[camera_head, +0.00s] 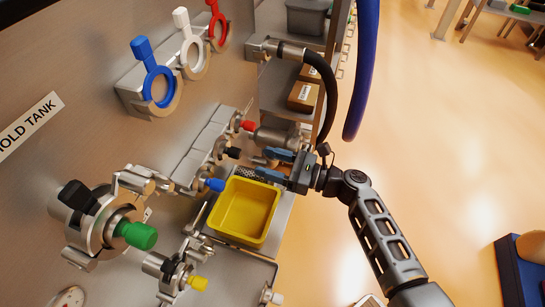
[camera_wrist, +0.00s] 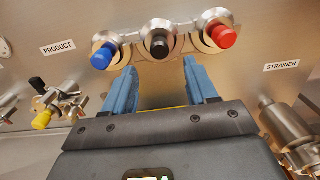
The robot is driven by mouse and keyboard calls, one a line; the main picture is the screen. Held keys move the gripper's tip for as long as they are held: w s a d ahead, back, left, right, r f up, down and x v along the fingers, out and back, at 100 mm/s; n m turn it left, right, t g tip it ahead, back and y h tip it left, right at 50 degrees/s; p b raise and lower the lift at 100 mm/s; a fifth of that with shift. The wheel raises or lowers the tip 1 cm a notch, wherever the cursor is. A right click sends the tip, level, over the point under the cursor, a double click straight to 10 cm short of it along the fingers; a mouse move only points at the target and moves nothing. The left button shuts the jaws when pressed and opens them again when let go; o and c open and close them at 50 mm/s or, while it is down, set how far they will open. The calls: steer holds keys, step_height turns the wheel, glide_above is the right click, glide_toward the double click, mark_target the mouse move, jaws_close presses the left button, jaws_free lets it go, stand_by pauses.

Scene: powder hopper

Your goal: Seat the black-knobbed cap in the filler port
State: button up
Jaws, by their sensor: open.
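The black-knobbed cap (camera_head: 232,153) is in the middle of a row on the steel panel, between a blue-knobbed cap (camera_head: 214,185) and a red-knobbed cap (camera_head: 249,126). In the wrist view the black knob (camera_wrist: 159,46) lies ahead, between the lines of my two blue fingers. My gripper (camera_head: 264,163) is open and empty, facing the row from the right, with a gap to the black knob. The fingers also show in the wrist view (camera_wrist: 161,75). I cannot tell which fitting is the filler port; a large clamped fitting (camera_head: 100,220) at lower left holds a green knob.
A yellow bin (camera_head: 246,209) stands just below my gripper. A yellow-knobbed fitting (camera_head: 197,283) is low on the panel. Blue, white and red ring handles (camera_head: 158,85) hang at upper left. A hose (camera_head: 328,85) hangs above my gripper.

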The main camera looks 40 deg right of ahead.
mark_target(241, 154)
steer(key=shift+b+x, duration=0.9)
steer(key=shift+x, duration=3.95)
steer(key=shift+f, duration=0.1)
steer(key=shift+c, duration=0.3)
steer(key=c, duration=0.7)
